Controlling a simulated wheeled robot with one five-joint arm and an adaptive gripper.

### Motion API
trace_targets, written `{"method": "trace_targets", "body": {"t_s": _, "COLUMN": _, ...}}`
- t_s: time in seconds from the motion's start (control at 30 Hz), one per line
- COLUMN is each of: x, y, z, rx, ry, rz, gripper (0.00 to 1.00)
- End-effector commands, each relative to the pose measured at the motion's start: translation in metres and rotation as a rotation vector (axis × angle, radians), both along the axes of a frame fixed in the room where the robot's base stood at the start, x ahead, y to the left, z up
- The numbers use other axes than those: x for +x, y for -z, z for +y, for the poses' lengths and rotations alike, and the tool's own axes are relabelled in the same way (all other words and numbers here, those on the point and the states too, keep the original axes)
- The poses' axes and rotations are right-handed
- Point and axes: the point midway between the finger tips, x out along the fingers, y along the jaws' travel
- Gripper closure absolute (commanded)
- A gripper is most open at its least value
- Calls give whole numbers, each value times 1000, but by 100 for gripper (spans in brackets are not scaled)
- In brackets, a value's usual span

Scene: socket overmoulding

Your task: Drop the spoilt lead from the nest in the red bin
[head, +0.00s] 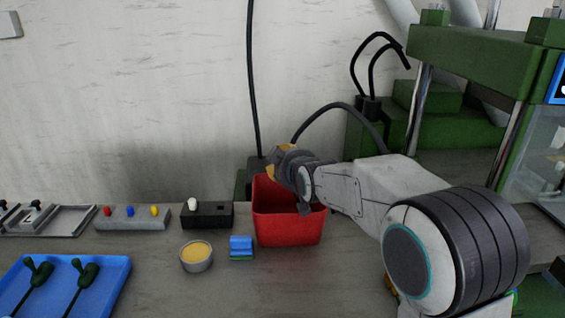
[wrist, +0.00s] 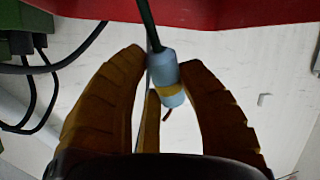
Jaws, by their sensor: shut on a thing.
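My gripper (head: 278,156) is at the upper back left of the red bin (head: 288,228), around the height of its rim, in the head view. In the wrist view, my gripper's yellow-brown fingers (wrist: 160,78) are shut on the lead (wrist: 164,68). The lead has a pale blue-grey end with a yellow band and a dark green cable running up out of the picture. A red strip of the bin (wrist: 230,12) shows along the top of the wrist view. The lead is too hidden to make out in the head view.
A blue tray (head: 112,276) with two dark green leads lies at the left. A tin (head: 196,258), a small blue block (head: 241,245), a black block (head: 222,218) and a button box (head: 122,223) stand left of the bin. A green press (head: 470,60) stands at the right.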

Motion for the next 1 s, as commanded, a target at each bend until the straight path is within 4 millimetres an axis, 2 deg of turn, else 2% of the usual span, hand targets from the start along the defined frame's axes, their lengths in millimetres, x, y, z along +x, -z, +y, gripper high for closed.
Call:
{"method": "trace_targets", "body": {"t_s": 0.1, "x": 0, "y": -1, "z": 0, "rx": 0, "ry": 0, "rz": -1, "gripper": 100}}
{"method": "trace_targets", "body": {"t_s": 0.13, "x": 0, "y": -1, "z": 0, "rx": 0, "ry": 0, "rz": -1, "gripper": 63}}
{"method": "trace_targets", "body": {"t_s": 0.4, "x": 0, "y": -1, "z": 0, "rx": 0, "ry": 0, "rz": -1, "gripper": 39}}
{"method": "trace_targets", "body": {"t_s": 0.77, "x": -4, "y": -3, "z": -1, "rx": 0, "ry": 1, "rz": -1, "gripper": 39}}
{"method": "trace_targets", "body": {"t_s": 1.0, "x": -31, "y": -14, "z": -8, "rx": 1, "ry": 0, "rz": -3, "gripper": 39}}
